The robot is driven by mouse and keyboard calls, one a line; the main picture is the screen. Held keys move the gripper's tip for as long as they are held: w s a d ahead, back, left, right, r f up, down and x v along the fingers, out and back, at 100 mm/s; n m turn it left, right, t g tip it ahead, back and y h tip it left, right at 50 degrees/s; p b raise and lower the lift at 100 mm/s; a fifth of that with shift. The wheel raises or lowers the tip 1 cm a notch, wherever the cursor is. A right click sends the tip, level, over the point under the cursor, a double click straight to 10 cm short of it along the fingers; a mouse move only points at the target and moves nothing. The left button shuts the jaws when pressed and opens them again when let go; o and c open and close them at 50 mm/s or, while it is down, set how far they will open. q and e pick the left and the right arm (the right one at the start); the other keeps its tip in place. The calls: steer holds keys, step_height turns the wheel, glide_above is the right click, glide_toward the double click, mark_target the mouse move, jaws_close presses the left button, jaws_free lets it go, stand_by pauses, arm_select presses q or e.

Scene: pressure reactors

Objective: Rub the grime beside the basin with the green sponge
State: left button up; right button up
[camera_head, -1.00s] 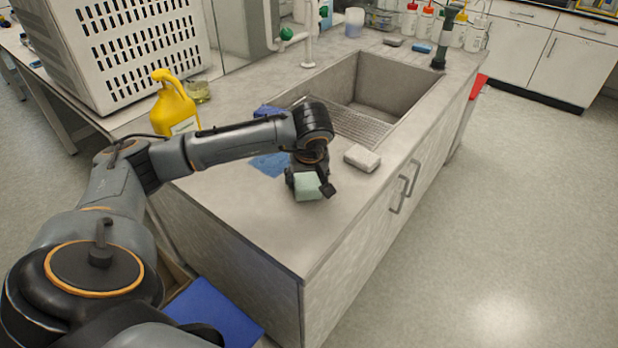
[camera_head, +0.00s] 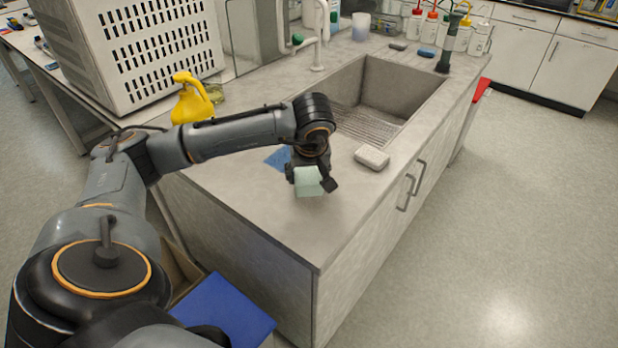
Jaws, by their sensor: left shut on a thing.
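The pale green sponge (camera_head: 309,182) is between the fingers of my left gripper (camera_head: 312,184), which is shut on it. They are over the near part of the grey counter (camera_head: 270,222), in front of the basin (camera_head: 398,90); I cannot tell whether the sponge touches the surface. I cannot make out the grime; the gripper and arm hide part of the counter there. My right gripper is not in view.
A whitish block (camera_head: 372,157) lies right of the gripper, by the basin's near corner. A blue cloth (camera_head: 278,158) lies partly behind the arm. A yellow bottle (camera_head: 192,101) and white crate (camera_head: 150,50) stand at the left. Bottles (camera_head: 430,28) line the back.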

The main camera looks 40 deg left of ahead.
arm_select(q)
steer(key=shift+r+p, duration=1)
steer(key=shift+r, duration=0.95)
steer(key=shift+s, duration=0.1)
